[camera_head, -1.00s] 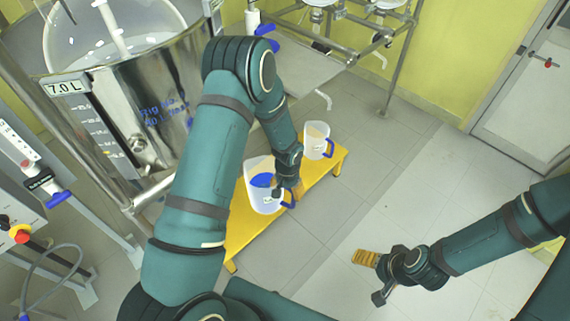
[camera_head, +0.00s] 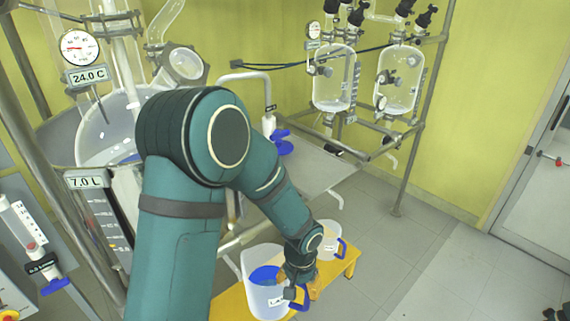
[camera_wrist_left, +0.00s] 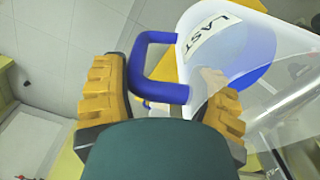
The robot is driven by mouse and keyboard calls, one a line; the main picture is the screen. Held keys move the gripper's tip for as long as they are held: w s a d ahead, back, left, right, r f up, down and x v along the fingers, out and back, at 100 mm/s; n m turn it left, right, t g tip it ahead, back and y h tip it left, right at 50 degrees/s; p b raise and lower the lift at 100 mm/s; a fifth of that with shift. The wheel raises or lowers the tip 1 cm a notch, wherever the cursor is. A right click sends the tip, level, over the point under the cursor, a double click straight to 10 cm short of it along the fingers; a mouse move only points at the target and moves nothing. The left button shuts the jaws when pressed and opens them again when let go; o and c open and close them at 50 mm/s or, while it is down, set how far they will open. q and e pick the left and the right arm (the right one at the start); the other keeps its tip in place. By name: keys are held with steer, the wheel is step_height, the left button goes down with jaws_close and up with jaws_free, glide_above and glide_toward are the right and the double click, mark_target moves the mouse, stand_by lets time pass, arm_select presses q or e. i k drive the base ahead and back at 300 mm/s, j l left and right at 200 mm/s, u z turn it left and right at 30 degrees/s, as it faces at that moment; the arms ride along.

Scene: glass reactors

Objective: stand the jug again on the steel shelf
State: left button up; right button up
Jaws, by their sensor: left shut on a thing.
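The jug (camera_head: 257,301) is clear with a blue liquid, a blue handle and a label; it shows at the yellow bench. My left gripper (camera_head: 297,288) is at its handle side and shut on the handle. In the left wrist view the blue handle (camera_wrist_left: 158,94) lies between the ribbed orange fingers, and the label on the jug reads LAST. Whether the jug's base touches the bench cannot be told. The steel shelf (camera_head: 318,172) is a bare grey plate beside the big vessel, above and behind the bench. Only a dark bit of my right gripper (camera_head: 556,313) shows at the lower right corner.
The yellow bench (camera_head: 226,304) also bears a second jug (camera_head: 327,243) with pale contents. A tap with a blue handle (camera_head: 283,143) stands at the shelf's left. Glass reactors (camera_head: 333,80) hang on a pipe frame behind. The floor to the right is clear.

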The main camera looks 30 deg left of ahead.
mark_target(316, 171)
steer(key=i+l, duration=0.4)
steer(key=i, duration=0.2)
steer(key=i+l+u, duration=0.15)
steer(key=i+l, duration=0.2)
steer(key=i, duration=0.2)
